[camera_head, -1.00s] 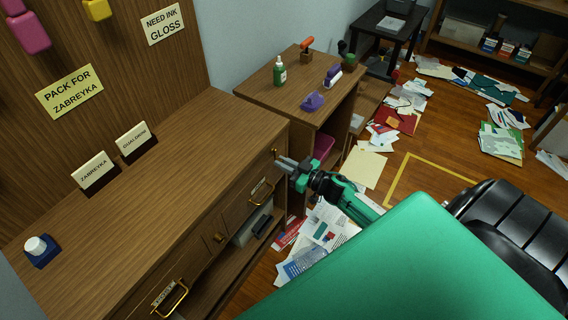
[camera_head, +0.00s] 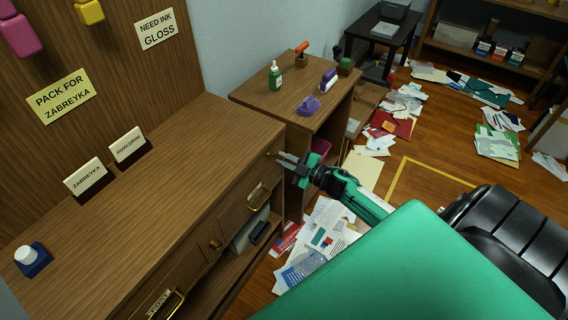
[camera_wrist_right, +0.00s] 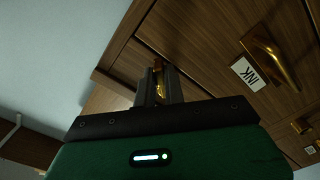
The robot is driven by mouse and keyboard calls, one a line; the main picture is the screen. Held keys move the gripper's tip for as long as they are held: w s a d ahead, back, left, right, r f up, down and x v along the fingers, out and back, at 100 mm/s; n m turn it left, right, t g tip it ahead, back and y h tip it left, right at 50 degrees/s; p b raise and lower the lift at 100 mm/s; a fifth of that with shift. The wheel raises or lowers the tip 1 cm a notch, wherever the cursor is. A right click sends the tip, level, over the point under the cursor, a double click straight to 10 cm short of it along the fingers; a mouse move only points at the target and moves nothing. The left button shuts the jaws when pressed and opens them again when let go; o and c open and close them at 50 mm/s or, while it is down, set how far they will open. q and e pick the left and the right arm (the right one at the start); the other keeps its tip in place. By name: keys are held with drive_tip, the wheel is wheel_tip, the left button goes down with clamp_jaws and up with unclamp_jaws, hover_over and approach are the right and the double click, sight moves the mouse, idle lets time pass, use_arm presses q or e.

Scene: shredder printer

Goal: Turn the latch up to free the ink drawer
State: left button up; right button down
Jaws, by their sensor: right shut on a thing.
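The brass latch (camera_wrist_right: 158,88) is on the front of the wooden desk, near its right end, and sits between my right gripper's fingers in the right wrist view. My right gripper (camera_head: 283,158) is shut on the latch; the fingers hide part of it. The ink drawer (camera_wrist_right: 232,60) is closed, with a white INK label (camera_wrist_right: 246,73) and a brass handle (camera_wrist_right: 270,55). The drawer also shows in the head view (camera_head: 244,200), left of the gripper. My left gripper is not in view.
A second brass-handled drawer (camera_head: 165,305) is lower left. An open shelf (camera_head: 250,232) lies under the ink drawer. A small side cabinet (camera_head: 300,95) with bottles stands behind my right gripper. Papers (camera_head: 325,235) cover the floor near my arm.

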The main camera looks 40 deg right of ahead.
drive_tip(key=n, duration=0.2)
drive_tip(key=r+n, duration=0.1)
drive_tip(key=n, duration=0.1)
drive_tip(key=d+n+b, duration=0.1)
drive_tip(key=n, duration=0.1)
drive_tip(key=shift+w+r, duration=0.15)
drive_tip(key=shift+r, duration=0.2)
drive_tip(key=shift+r+n+b, duration=0.3)
drive_tip(key=shift+n, duration=0.7)
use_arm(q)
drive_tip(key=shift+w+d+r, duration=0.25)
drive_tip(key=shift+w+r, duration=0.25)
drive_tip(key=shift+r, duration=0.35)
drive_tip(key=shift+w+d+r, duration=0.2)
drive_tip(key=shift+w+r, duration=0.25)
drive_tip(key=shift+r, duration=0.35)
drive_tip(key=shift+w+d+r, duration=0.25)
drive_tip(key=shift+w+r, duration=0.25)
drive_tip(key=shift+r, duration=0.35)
use_arm(e)
drive_tip(key=shift+r, duration=0.1)
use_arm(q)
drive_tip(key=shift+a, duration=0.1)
use_arm(e)
drive_tip(key=c, duration=1.5)
unclamp_jaws()
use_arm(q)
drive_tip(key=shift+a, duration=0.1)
